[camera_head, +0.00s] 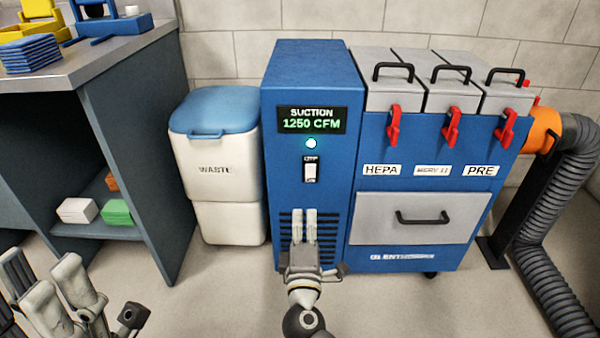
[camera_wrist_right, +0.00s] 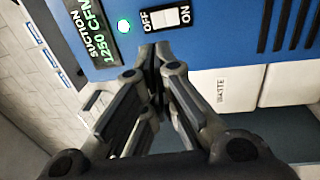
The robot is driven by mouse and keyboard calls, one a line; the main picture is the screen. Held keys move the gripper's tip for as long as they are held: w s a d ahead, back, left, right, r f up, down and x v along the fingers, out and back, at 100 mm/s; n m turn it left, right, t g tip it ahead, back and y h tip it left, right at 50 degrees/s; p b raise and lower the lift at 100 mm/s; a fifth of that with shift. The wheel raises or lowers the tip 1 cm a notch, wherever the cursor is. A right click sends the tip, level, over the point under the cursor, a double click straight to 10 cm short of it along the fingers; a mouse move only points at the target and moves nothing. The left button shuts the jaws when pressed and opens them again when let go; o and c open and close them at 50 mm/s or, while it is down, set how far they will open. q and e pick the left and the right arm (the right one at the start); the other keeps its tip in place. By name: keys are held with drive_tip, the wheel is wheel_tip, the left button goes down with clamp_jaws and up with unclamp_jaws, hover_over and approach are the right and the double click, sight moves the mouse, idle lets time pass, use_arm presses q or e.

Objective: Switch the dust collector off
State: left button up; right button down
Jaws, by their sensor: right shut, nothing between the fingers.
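The dust collector is a blue cabinet (camera_head: 312,70) with a lit display (camera_head: 311,120) reading "SUCTION 1250 CFM". A green lamp (camera_head: 311,143) glows below it. Under the lamp is a white rocker switch (camera_head: 310,173), which also shows in the right wrist view (camera_wrist_right: 164,19) between OFF and ON labels. Which side is pressed in is unclear. My right gripper (camera_head: 304,212) is shut and empty, below the switch in the head view and apart from it in the picture. It also shows in the wrist view (camera_wrist_right: 158,55). My left gripper (camera_head: 65,285) is at the lower left, partly cut off.
A white waste bin (camera_head: 215,170) with a blue lid stands left of the cabinet. A workbench (camera_head: 130,60) is further left. The filter housing (camera_head: 480,225) with red latches, a drawer (camera_head: 415,216) and a grey hose (camera_head: 545,215) are on the right. Floor in front is clear.

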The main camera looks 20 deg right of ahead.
sight(306, 167)
drive_tip(key=b+x, duration=0.1)
drive_tip(key=x, duration=1.2)
drive_tip(key=shift+w+d+b, duration=0.1)
drive_tip(key=shift+w+b, duration=0.2)
drive_tip(key=shift+w+r, duration=0.1)
drive_tip(key=shift+w, duration=0.05)
drive_tip(key=shift+w+d+r, duration=0.1)
drive_tip(key=shift+w+r, duration=0.05)
drive_tip(key=shift+w, duration=0.05)
